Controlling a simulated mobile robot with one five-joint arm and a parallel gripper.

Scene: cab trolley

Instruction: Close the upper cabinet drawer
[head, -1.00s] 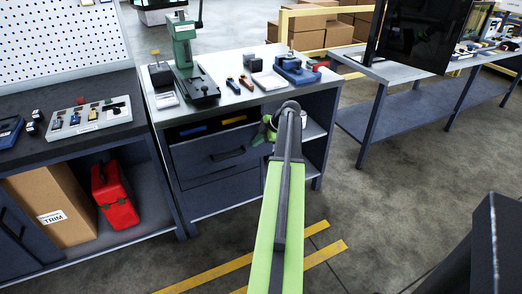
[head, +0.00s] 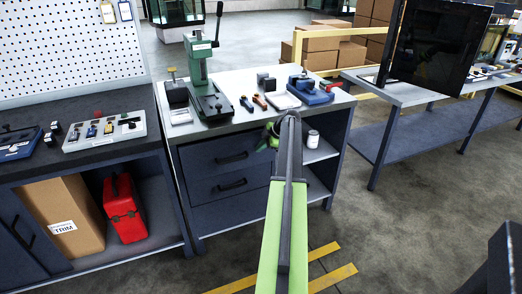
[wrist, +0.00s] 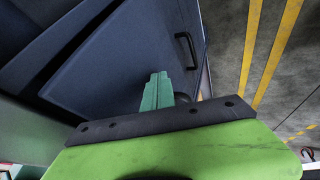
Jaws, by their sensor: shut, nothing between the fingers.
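The upper cabinet drawer (head: 203,160) is a dark blue-grey front with a black handle, under the worktop at left of centre in the head view. Its front looks flush with the cabinet, and no inside shows. The lower drawer (head: 205,190) below it also looks shut. My gripper (head: 268,138) is at the right end of the upper drawer, mostly hidden behind my arm. In the wrist view my gripper (wrist: 158,82) has its teal fingers together and empty, in front of a dark blue panel with a black handle (wrist: 187,50). I cannot tell whether they touch it.
The worktop (head: 235,122) holds a green press (head: 199,65), hand tools and a blue vise (head: 310,90). Open shelves right of the drawers hold a white can (head: 313,139). A red case (head: 123,208) is under the left bench. The floor in front is clear.

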